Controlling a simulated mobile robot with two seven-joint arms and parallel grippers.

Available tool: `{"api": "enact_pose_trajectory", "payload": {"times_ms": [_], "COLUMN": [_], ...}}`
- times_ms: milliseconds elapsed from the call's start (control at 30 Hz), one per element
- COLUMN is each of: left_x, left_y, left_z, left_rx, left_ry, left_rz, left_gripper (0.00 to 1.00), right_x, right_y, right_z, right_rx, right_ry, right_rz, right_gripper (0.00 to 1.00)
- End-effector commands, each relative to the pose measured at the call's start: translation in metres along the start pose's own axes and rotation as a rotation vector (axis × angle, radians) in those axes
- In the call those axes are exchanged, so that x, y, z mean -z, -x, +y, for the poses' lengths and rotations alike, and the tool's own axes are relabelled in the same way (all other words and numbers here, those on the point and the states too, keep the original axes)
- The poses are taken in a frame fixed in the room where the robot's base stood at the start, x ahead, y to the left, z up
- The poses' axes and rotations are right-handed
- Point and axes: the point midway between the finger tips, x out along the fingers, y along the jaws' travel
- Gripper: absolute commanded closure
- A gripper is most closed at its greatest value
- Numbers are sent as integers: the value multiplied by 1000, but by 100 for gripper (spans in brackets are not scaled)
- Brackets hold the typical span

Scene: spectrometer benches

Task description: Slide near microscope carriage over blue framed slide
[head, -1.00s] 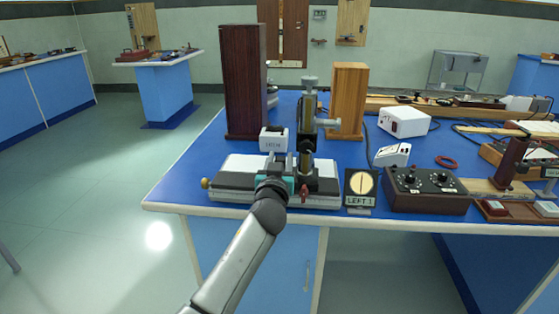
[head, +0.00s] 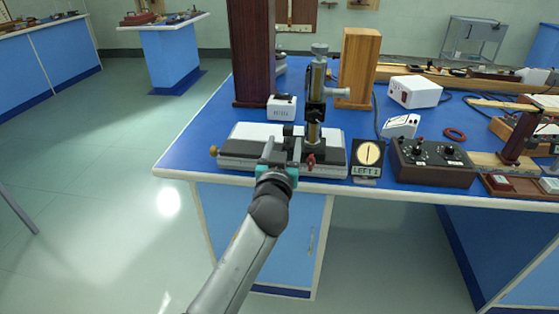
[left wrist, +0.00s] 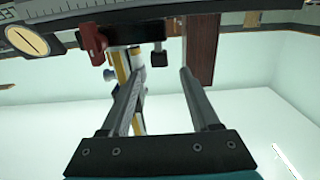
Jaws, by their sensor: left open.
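The microscope (head: 315,105), an upright brass and black column, stands on the right part of a white and black base (head: 240,160) at the bench's front edge. A small red knob (head: 311,160) is at its foot; it also shows in the left wrist view (left wrist: 92,40). My left gripper (head: 281,147) is open in front of the base, left of the column. In the left wrist view its two fingers (left wrist: 155,75) are apart with nothing between them; the brass column shows beyond the left finger. I cannot make out a blue framed slide. My right gripper is not in view.
A round dial with a "LEFT 1" label (head: 368,157) stands right of the base, then a dark control box (head: 433,162). A small white box (head: 282,107), a dark wooden block (head: 254,50) and a lighter one (head: 358,68) stand behind. Floor at left is clear.

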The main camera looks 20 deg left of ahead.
Motion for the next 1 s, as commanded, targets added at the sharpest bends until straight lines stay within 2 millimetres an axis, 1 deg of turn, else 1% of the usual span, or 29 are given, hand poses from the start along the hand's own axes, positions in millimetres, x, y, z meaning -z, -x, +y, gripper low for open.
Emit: {"api": "enact_pose_trajectory", "payload": {"times_ms": [33,200,300,433,633,1000], "left_x": [0,0,0,0,0,0], "left_y": [10,39,53,67,77,78], "left_z": [0,0,0,0,0,0], "left_rx": [0,0,1,0,1,0], "left_ry": [2,2,3,0,1,0], "left_rz": [-3,-3,-2,0,0,1], "left_gripper": [38,38,38,38,38,38], "right_x": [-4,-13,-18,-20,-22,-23], "right_y": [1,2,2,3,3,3], "right_z": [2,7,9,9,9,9], "right_rx": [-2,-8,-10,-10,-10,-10], "right_ry": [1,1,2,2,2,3], "right_rz": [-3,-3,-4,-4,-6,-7], "right_gripper": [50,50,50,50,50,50]}}
